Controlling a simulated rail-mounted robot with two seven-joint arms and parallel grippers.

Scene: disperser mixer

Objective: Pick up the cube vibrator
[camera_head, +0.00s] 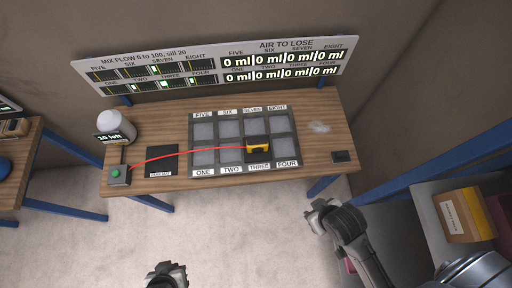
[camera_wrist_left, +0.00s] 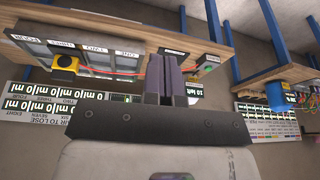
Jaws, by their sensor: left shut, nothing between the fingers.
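The cube vibrator, a yellow and black block (camera_head: 257,147), sits on the cell labelled THREE of the grey mould tray (camera_head: 218,173). A red cable runs from it to the left. It also shows in the left wrist view (camera_wrist_left: 66,66), where the scene appears upside down. My left gripper (camera_head: 167,272) is at the bottom edge of the head view, well in front of the table and apart from the vibrator. In the wrist view its fingers (camera_wrist_left: 172,78) are together with nothing between them. My right gripper (camera_head: 322,212) is in front of the table's right side; its opening is unclear.
A grey box with a green button (camera_head: 118,175) is at the table's left front, beside a black pad (camera_head: 161,161) and a white container (camera_head: 117,126). A display board (camera_head: 215,72) stands behind. A shelf with a yellow box (camera_head: 467,215) is at right. Floor in front is clear.

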